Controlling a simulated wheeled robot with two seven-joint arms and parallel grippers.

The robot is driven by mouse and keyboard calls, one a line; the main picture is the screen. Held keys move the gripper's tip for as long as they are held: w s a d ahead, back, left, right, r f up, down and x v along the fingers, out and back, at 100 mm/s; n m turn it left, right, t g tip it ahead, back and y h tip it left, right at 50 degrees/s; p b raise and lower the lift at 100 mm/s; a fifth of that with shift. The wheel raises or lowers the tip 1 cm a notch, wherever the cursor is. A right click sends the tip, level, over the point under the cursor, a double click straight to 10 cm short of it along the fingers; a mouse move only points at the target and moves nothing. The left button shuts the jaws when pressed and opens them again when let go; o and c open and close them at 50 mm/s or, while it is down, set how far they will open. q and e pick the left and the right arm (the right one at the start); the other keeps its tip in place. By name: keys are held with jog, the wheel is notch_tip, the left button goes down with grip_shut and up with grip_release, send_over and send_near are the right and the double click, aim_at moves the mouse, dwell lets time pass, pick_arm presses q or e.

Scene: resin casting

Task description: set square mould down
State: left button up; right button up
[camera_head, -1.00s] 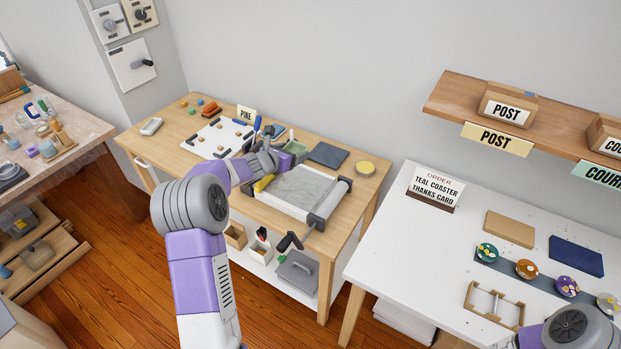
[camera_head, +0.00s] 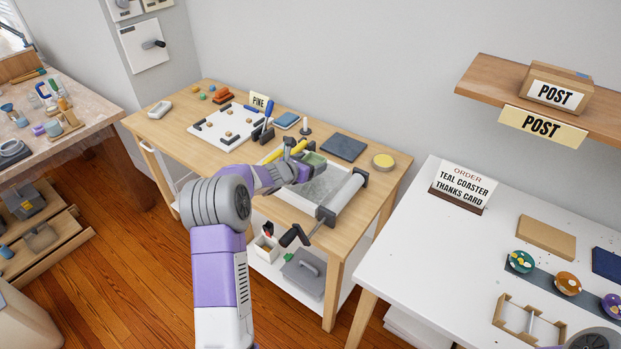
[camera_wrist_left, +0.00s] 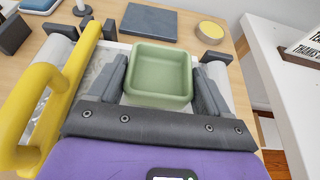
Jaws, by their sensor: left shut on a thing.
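The square mould (camera_head: 313,158) is a small green, open-topped tray with rounded corners. In the left wrist view the mould (camera_wrist_left: 160,72) sits upright between the two grey fingers and looks empty. My left gripper (camera_head: 297,172) is shut on it, at the back part of the grey-bedded roller press (camera_head: 318,192) on the wooden table. I cannot tell how far the mould is above the surface. My right gripper is not in view; only part of my right arm shows at the bottom right corner.
A yellow handled tool (camera_wrist_left: 62,85) lies close left of my left gripper. A dark slate (camera_head: 344,147) and a yellow round tin (camera_head: 383,161) stand behind the press. A white board (camera_head: 225,128) is to the left. The white order table (camera_head: 420,235) is at right.

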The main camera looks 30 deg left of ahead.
pick_arm(q)
jog(key=shift+f+b, duration=0.85)
jog(key=shift+f, duration=1.55)
jog(key=shift+f, duration=0.1)
jog(key=o, duration=0.6)
jog(key=shift+f, duration=0.1)
jog(key=o, duration=0.4)
jog(key=shift+s+r, duration=0.1)
jog(key=shift+r, duration=0.2)
jog(key=p+v, duration=0.1)
jog(key=v, duration=1)
jog(key=shift+s+r+p, duration=0.15)
jog(key=shift+s+p, duration=0.2)
jog(key=shift+p, duration=0.05)
